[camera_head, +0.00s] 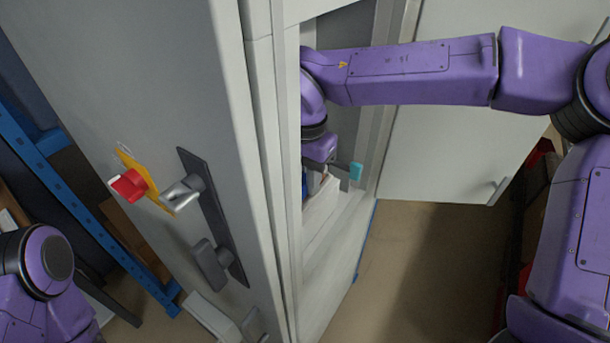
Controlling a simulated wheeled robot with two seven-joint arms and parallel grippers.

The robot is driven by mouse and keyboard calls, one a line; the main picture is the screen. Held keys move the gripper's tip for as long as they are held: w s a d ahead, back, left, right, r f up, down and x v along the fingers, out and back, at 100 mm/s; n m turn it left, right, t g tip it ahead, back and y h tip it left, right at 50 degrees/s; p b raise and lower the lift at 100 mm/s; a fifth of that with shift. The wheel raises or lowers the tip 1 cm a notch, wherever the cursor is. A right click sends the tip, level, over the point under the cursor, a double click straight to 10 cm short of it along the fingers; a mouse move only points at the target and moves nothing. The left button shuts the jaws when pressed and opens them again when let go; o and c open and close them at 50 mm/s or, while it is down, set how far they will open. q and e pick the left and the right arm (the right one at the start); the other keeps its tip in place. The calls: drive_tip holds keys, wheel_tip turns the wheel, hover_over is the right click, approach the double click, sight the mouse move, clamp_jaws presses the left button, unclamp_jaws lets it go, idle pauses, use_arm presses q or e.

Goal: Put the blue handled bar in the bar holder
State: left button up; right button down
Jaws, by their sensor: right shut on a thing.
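My right gripper (322,178) reaches inside the tall grey cabinet, partly hidden by the cabinet's front edge. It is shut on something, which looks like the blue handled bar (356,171). A light blue end on a short grey piece shows just right of the fingers. The rest of the bar is hidden or too small to make out. A small dark blue patch also shows left of the fingers. I cannot make out the bar holder for certain. Of my left arm, only a purple link shows at the lower left; its gripper is out of view.
The grey cabinet front (150,90) fills the left, with a red rotary switch (128,186) on a yellow plate and a metal handle (184,192). An open grey door (450,150) stands at the right. Blue shelving (75,200) is at far left. Brown floor (400,270) is clear.

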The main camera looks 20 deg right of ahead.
drive_tip(key=shift+w+p, duration=0.1)
drive_tip(key=shift+p, duration=0.45)
drive_tip(key=shift+f, duration=0.15)
drive_tip(key=c, duration=0.8)
unclamp_jaws()
drive_tip(key=shift+c, duration=0.2)
